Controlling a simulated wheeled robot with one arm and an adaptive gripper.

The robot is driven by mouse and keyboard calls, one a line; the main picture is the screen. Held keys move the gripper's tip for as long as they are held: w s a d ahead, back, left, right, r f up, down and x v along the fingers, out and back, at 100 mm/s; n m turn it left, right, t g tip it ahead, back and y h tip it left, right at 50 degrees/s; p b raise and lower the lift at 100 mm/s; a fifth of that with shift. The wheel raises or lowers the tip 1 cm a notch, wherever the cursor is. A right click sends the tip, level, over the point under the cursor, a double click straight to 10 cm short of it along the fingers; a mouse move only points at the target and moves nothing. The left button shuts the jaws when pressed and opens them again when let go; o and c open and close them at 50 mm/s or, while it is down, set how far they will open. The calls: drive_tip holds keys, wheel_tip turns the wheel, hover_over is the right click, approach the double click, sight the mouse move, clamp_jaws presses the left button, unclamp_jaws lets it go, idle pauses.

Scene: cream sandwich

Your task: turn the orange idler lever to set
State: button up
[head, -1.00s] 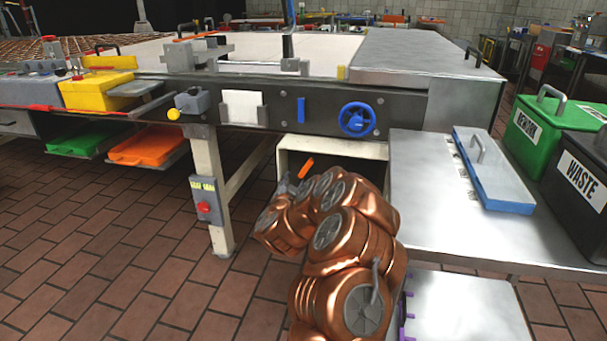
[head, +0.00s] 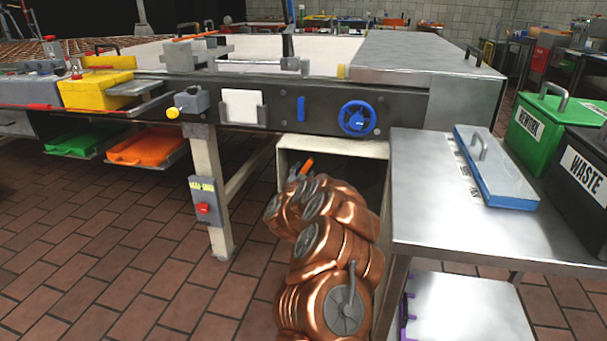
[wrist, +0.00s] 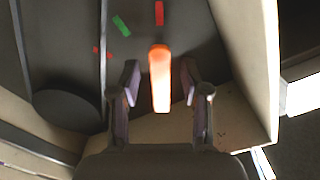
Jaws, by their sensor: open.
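The orange idler lever (wrist: 160,80) shows in the wrist view, pointing down the picture between the two fingers. In the head view only a short part of the lever (head: 307,165) shows above my copper arm, inside the cream-framed opening under the machine. My gripper (wrist: 162,85) is open, with one finger on each side of the lever and a visible gap on both sides. A green mark (wrist: 121,26) and a red mark (wrist: 159,13) lie on the dark plate beyond the lever. In the head view my arm hides most of the gripper.
The cream housing wall (wrist: 252,65) stands close on the right in the wrist view. A blue handwheel (head: 357,118) is above the opening. A steel table (head: 440,215) is to the right, and a post with a red-button box (head: 204,200) is to the left.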

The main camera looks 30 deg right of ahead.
drive_tip(key=shift+w+d, duration=0.25)
drive_tip(key=shift+d, duration=0.05)
clamp_jaws()
idle(0.4)
idle(0.3)
